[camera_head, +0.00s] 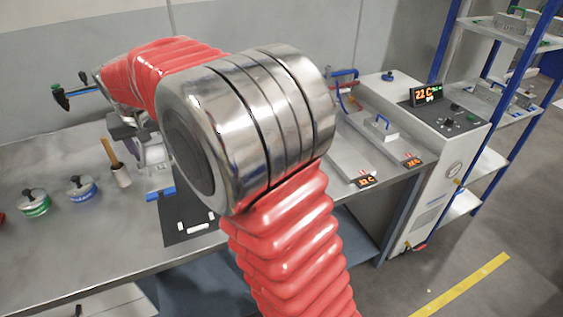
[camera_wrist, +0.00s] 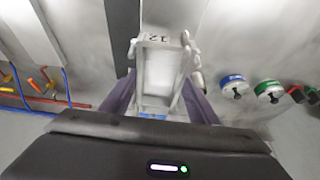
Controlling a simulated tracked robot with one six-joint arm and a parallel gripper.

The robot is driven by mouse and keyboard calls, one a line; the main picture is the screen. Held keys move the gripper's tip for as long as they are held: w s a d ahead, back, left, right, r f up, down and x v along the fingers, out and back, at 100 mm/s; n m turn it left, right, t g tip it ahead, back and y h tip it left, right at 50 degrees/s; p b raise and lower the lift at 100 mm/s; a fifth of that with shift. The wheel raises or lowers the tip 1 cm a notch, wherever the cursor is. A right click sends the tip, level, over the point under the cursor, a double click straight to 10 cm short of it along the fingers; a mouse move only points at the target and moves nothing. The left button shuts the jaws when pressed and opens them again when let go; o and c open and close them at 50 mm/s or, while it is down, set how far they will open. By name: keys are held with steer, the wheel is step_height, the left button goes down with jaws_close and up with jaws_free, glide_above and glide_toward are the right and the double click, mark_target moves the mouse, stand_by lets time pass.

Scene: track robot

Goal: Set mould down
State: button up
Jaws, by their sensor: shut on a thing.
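The mould is a pale grey metal block with an open frame and a number on its end. It shows in the wrist view (camera_wrist: 160,72) between the two fingers of my gripper (camera_wrist: 160,98), which is shut on it. In the head view, my gripper (camera_head: 128,127) is at the far end of my red-sleeved arm, pointing down over the bench. The mould (camera_head: 155,160) shows below it, partly hidden by my arm's metal joint. A blue part (camera_head: 160,194) shows at its foot. I cannot tell whether the mould touches the bench.
A dark mat (camera_head: 185,228) with white pieces lies close by on the grey bench (camera_head: 60,245). A mortar with pestle (camera_head: 121,176), a blue-banded pot (camera_head: 81,188) and a green-banded pot (camera_head: 34,203) stand left. Plates with displays (camera_head: 366,181) and a control cabinet (camera_head: 425,130) stand right.

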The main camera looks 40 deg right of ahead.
steer(key=s+d+f, duration=0.1)
steer(key=s+d, duration=0.2)
steer(key=d, duration=0.9)
steer(key=s+d+f, duration=0.2)
steer(key=s+d, duration=0.1)
steer(key=d, duration=0.9)
steer(key=s+d+f, duration=0.1)
steer(key=s+d, duration=0.2)
steer(key=d, duration=1)
steer(key=shift+s+f, duration=0.35)
steer(key=shift+s, duration=0.05)
steer(key=shift+f, duration=2.5)
steer(key=shift+f, duration=0.1)
steer(key=shift+f, duration=2.4)
steer(key=shift+f, duration=0.1)
